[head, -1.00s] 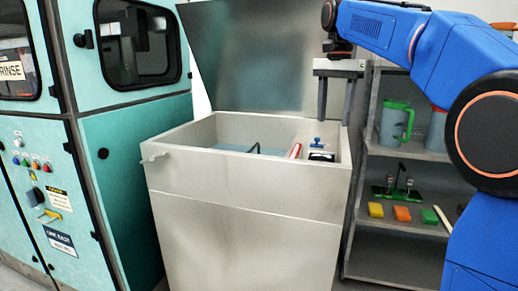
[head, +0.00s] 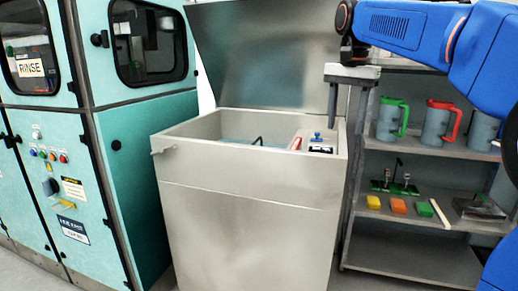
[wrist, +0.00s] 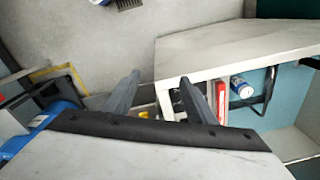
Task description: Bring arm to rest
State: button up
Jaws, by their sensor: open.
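My blue arm (head: 420,32) reaches in from the right in the head view. My gripper (head: 346,120) points down with its two dark fingers apart and nothing between them. It appears near the right rear corner of the open grey tank (head: 240,190), higher than the rim as far as I can tell. In the wrist view my gripper (wrist: 160,78) is also open and empty, with the tank's pale rim (wrist: 225,58) to the right of the fingertips.
The tank's raised lid (head: 265,60) stands behind it. Inside are a red item (head: 297,144) and a blue-topped item (head: 317,138). A shelf (head: 430,150) on the right holds jugs and coloured blocks. A teal rinse machine (head: 140,150) stands left.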

jog(key=s+d+f+n+t, duration=0.2)
jog(key=s+d+f+n, duration=0.1)
jog(key=s+f, duration=1.2)
jog(key=s+d+f+n+t, duration=0.2)
jog(key=s+f+n, duration=0.3)
jog(key=s+f, duration=0.9)
notch_tip(320, 180, down, 2)
jog(key=shift+s+d, duration=0.4)
jog(key=shift+c, duration=0.6)
